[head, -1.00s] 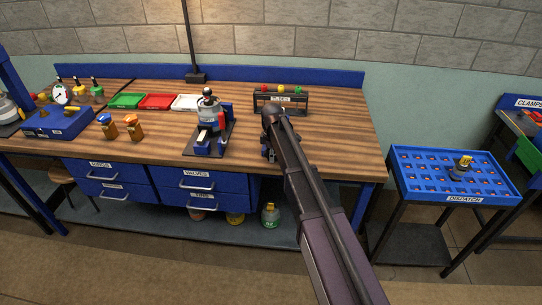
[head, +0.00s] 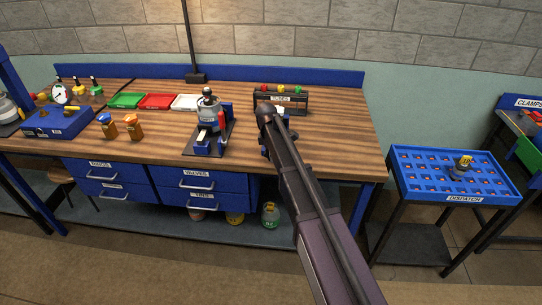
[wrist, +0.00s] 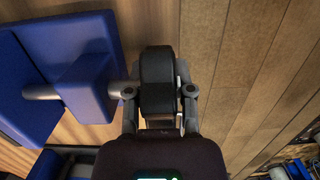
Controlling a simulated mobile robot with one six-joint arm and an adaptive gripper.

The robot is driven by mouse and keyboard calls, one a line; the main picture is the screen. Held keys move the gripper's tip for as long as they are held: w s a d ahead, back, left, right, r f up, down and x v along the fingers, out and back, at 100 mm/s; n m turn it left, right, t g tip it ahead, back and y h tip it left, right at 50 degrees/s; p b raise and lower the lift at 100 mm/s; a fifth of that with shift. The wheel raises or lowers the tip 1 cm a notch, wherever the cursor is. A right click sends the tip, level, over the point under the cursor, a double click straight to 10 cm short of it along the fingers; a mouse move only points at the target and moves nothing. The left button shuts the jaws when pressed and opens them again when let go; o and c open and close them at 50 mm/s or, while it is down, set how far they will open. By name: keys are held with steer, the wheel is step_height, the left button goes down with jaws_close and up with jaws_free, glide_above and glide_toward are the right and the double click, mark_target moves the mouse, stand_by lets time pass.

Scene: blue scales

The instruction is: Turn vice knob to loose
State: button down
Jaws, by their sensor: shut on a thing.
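In the wrist view, a blue vice (wrist: 85,85) fills the left side, with a grey shaft (wrist: 45,92) through its blocks. A black knob (wrist: 157,72), seen nearly edge-on, sits at the shaft's right end. My gripper (wrist: 160,100) is shut on the knob, one finger on each side of it. The knob's face and any marking on it are hidden. In the head view, my arm covers most of my gripper and the vice; only small dark and blue parts show beside it at the right part of the bench.
A blue and silver fixture with a red lever (head: 222,115) stands left of my arm. A labelled rack (head: 281,101) stands behind my gripper. Green (head: 125,101), red (head: 160,101) and white (head: 187,102) trays lie farther left. A blue dispatch tray (head: 410,182) is at the right.

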steer(key=h, duration=0.1)
steer(key=h+b, duration=0.1)
steer(key=h, duration=0.1)
steer(key=shift+d+f, duration=0.1)
steer(key=shift+f, duration=0.1)
steer(key=h+b, duration=0.3)
steer(key=shift+d+h, duration=0.1)
steer(key=shift+h, duration=0.2)
steer(key=h+b, duration=0.2)
steer(key=b, duration=0.1)
steer(key=shift+d+r+h+b, duration=0.15)
steer(key=shift+r+h+b, duration=0.15)
steer(key=shift+h+b, duration=0.65)
steer(key=shift+r, duration=0.1)
